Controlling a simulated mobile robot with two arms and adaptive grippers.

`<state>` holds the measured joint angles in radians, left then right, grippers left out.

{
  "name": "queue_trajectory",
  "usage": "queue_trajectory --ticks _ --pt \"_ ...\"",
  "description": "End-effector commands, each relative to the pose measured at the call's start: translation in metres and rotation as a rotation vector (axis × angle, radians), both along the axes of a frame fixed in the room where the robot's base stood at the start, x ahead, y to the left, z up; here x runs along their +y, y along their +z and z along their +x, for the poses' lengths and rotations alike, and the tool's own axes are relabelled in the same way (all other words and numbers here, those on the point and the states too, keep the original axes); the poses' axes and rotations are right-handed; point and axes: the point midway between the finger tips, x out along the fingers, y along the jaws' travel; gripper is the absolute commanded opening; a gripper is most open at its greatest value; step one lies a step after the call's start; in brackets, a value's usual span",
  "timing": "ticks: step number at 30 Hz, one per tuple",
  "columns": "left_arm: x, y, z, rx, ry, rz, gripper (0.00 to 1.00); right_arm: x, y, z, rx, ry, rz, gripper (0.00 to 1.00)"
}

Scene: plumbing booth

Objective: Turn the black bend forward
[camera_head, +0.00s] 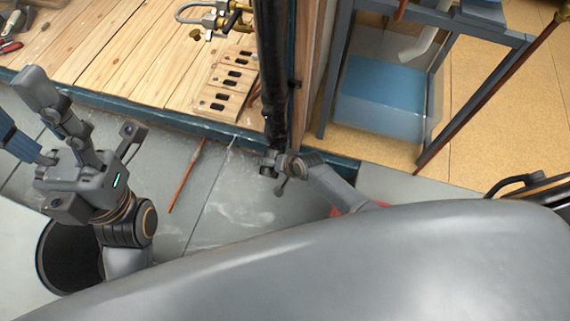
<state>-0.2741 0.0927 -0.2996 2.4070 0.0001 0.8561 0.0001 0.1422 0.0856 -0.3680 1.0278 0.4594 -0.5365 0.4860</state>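A long black pipe (271,75) runs down from the top edge of the head view, past the edge of the wooden bench. I cannot make out a separate black bend on it; its upper end is out of frame. My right gripper (280,168) is small and partly hidden at the lower end of this pipe. I cannot tell whether it is touching the pipe or shut on it. My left gripper (85,140) is above the floor at the left, well away from the pipe. Its fingers are spread and nothing shows between them.
A slotted wooden block (226,88) and brass fittings (218,18) are on the bench (120,60). A copper rod (187,177) lies on the grey floor. A metal frame with a blue panel (380,98) stands at right. A dark round container (68,258) is below my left arm.

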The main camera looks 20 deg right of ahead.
Motion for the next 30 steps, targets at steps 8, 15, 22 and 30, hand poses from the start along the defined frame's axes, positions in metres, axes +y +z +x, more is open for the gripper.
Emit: queue_trajectory --ticks 8,15,22,30 --pt "0.000 0.000 0.000 -0.001 0.000 0.000 0.52 -0.015 0.036 -0.023 -0.001 0.000 0.000 0.86" --pt "0.000 0.000 0.000 -0.001 0.000 0.000 0.52 -0.025 0.063 -0.040 0.000 -0.001 0.001 0.86" --pt "0.000 0.000 0.000 -0.001 0.000 0.000 0.52 -0.030 0.074 -0.047 0.001 -0.001 0.000 0.86" --pt "0.000 0.000 0.000 -0.001 0.000 0.000 0.52 -0.030 0.075 -0.047 0.001 -0.001 0.000 0.86"
